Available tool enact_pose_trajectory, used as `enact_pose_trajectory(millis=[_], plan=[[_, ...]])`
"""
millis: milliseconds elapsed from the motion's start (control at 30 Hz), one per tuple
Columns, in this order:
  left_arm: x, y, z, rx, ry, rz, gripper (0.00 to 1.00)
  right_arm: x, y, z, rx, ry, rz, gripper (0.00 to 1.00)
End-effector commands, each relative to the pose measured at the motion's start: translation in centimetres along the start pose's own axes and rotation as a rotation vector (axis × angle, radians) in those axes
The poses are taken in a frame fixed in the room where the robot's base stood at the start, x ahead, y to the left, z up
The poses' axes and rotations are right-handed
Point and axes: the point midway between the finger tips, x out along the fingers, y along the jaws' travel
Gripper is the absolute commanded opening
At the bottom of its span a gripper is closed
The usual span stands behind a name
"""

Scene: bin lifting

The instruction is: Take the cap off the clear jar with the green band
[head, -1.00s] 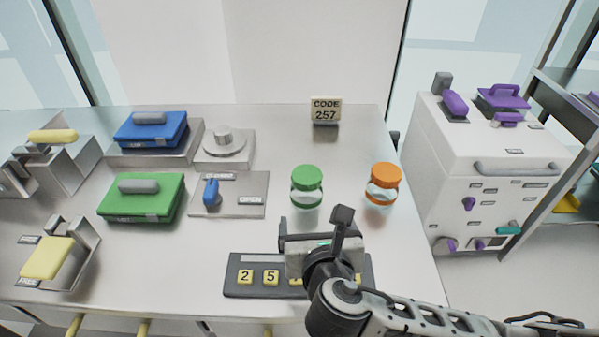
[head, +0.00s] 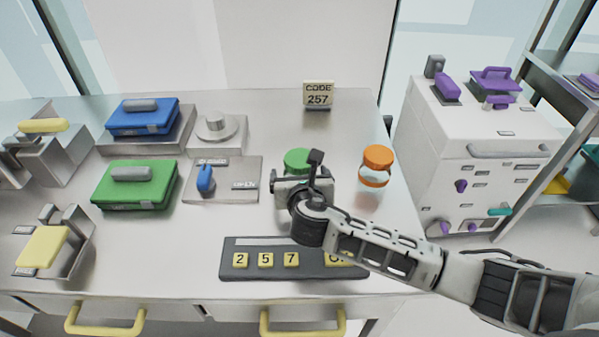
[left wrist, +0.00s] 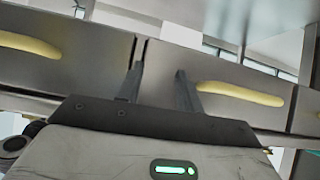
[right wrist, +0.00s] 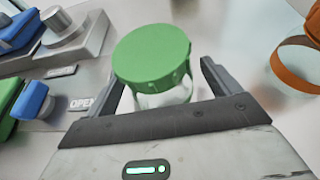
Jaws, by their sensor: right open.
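The clear jar (right wrist: 172,97) with the green cap (right wrist: 152,54) stands upright on the table. In the head view its green cap (head: 297,159) shows behind my right gripper (head: 303,183), which hides most of the jar. In the right wrist view the open fingers of my right gripper (right wrist: 165,78) are at either side of the jar's near part, with no clear contact. I cannot make out a separate green band below the cap. My left gripper (left wrist: 160,85) is open and empty, facing drawer fronts with yellow handles, and is out of the head view.
An orange-capped clear jar (head: 377,165) stands to the right. A dark keypad panel (head: 230,272) lies in front. A switch plate (head: 236,180), green case (head: 135,184) and blue case (head: 142,117) are left. A code sign (head: 318,95) stands behind, with clear table around it.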

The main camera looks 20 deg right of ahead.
Motion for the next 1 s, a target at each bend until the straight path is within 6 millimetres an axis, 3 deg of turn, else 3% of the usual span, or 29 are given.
enact_pose_trajectory(millis=[333, 500, 533, 867, 1000], plan=[[0.0, -0.1, 0.1, 0.000, -0.002, -0.003, 0.36, 0.9, 0.0, 0.0, 0.000, 0.000, 0.001, 0.86], [0.0, -0.1, 0.2, 0.000, -0.003, -0.003, 0.36, 0.8, 0.0, 0.0, 0.000, 0.000, 0.000, 0.39], [0.0, -0.1, 0.2, 0.000, -0.003, -0.003, 0.36, 0.8, 0.0, 0.0, 0.000, 0.000, 0.000, 0.35], [0.0, 0.1, 0.3, 0.000, -0.006, 0.001, 0.36, 0.7, 0.0, 0.3, 0.001, -0.003, 0.001, 0.35], [0.1, 0.1, 0.5, 0.000, -0.008, 0.002, 0.36, 0.3, 0.0, 1.4, 0.003, -0.006, 0.003, 0.35]])
